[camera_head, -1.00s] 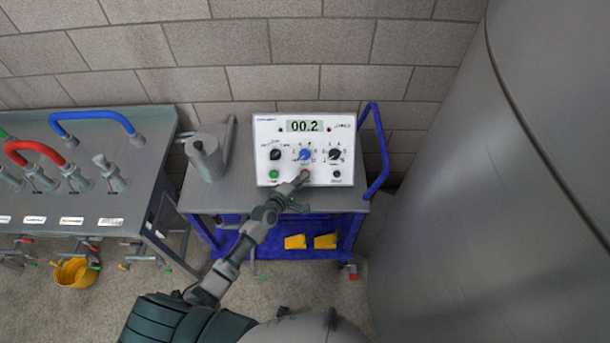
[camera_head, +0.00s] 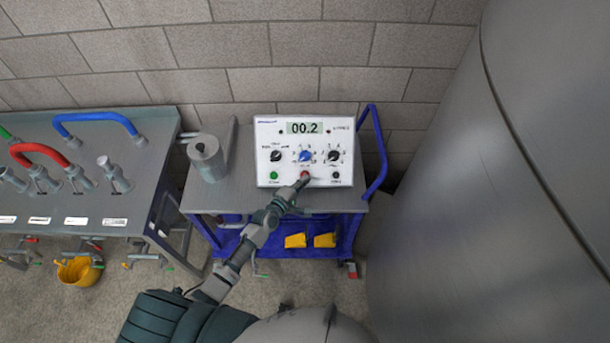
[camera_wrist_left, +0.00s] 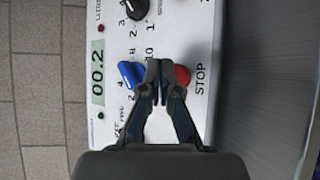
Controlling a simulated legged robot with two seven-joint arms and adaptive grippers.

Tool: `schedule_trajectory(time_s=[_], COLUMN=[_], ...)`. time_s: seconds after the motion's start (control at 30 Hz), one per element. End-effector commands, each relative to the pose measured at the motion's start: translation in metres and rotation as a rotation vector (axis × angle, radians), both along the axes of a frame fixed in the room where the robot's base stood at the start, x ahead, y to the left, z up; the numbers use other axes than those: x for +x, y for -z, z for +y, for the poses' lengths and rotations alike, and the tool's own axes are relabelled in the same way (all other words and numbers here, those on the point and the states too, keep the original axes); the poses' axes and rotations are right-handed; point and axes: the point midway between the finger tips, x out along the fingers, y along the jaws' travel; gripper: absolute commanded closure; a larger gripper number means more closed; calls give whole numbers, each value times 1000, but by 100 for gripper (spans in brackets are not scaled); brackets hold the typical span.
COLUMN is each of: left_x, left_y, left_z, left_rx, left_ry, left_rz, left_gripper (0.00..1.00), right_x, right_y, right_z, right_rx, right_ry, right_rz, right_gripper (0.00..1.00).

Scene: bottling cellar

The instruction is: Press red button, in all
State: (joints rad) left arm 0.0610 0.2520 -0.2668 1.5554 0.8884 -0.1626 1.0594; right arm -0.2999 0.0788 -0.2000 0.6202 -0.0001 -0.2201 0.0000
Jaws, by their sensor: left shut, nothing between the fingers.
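The white control box (camera_head: 262,135) stands on the cart, its display reading 00.2. It has a green button (camera_head: 273,175), a blue knob (camera_head: 305,155) and black knobs on its face. The red button (camera_wrist_left: 182,75) shows in the left wrist view beside the word STOP, partly covered by a finger. In the head view the red button (camera_head: 304,174) is just visible at the fingertips. My left gripper (camera_head: 301,182) is shut and empty, its tips at the red button; whether they touch it I cannot tell. It also shows in the wrist view (camera_wrist_left: 160,98). My right gripper is not in view.
The blue cart (camera_head: 360,205) holds a metal canister (camera_head: 207,160) left of the box. A steel table (camera_head: 110,185) with red and blue hoses stands at left. A large steel tank (camera_head: 490,200) fills the right side. A brick wall is behind.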

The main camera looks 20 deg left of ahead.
Motion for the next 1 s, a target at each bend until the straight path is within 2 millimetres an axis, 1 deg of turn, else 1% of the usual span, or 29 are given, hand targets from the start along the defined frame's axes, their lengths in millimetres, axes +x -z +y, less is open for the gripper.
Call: schedule_trajectory(time_s=[0.03, 0.1, 0.4, 1.0], left_x=[-4, -8, -29, -30], left_y=[-7, -13, -31, -29], left_z=[-1, -3, -9, -9], left_rx=[-1, -1, -1, 0], left_ry=[1, 1, 0, 0], left_rz=[1, 0, 0, 0], left_gripper=[100, 100, 100, 100], right_x=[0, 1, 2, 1], right_y=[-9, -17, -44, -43], right_z=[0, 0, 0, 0], right_rx=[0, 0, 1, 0], right_ry=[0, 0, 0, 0], right_rz=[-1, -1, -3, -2], right_gripper=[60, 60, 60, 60])
